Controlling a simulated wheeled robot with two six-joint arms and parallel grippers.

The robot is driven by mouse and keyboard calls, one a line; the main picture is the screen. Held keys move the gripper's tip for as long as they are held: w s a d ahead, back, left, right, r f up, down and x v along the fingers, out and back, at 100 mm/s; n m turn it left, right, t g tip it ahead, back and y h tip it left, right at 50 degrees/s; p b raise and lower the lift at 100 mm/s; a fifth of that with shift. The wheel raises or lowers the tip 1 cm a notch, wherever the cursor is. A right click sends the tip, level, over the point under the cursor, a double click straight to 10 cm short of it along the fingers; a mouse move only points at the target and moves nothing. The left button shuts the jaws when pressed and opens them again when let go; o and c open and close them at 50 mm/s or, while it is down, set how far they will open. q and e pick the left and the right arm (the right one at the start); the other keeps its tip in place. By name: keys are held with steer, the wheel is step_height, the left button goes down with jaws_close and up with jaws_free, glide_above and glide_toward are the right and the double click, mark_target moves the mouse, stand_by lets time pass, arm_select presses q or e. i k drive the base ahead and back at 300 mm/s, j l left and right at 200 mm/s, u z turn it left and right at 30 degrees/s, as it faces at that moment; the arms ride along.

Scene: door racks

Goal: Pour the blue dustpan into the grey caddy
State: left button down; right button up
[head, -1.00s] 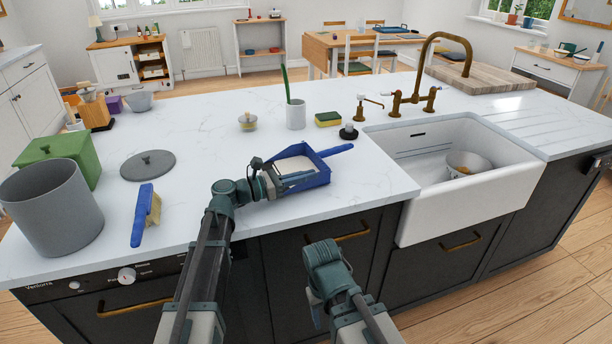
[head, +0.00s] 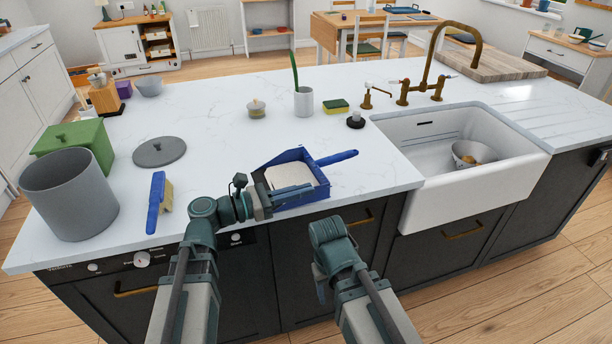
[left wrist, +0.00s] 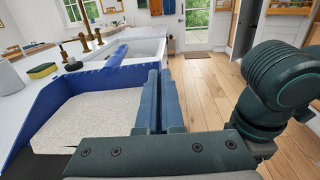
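The blue dustpan (head: 322,188) is at the counter's front edge, left of the sink, its handle pointing right. It looks about level and holds a pale, grainy load (head: 290,174); it also shows in the left wrist view (left wrist: 85,77). My left gripper (head: 276,198) is closed on the dustpan's near side wall, with its fingers (left wrist: 158,100) close together. I cannot tell whether the pan touches the counter. The grey caddy (head: 70,200), a tall round open bin, stands upright at the counter's left. My right gripper (head: 321,285) hangs low before the cabinets, its fingers mostly hidden.
A blue brush (head: 155,203) and a grey lid (head: 159,152) lie between caddy and dustpan. A green box (head: 85,140) stands behind the caddy. A glass jar (head: 256,109), a white cup (head: 303,102) and a sponge (head: 335,106) stand behind. The sink (head: 470,185) is right.

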mark_target(69, 189)
steer(key=k+j+z, duration=0.2)
steer(key=j, duration=0.3)
steer(key=k+j+z, duration=0.15)
steer(key=k+j, duration=0.15)
steer(key=j, duration=0.2)
steer(key=k+j+z, duration=0.2)
steer(key=j, duration=0.25)
steer(key=k, duration=0.1)
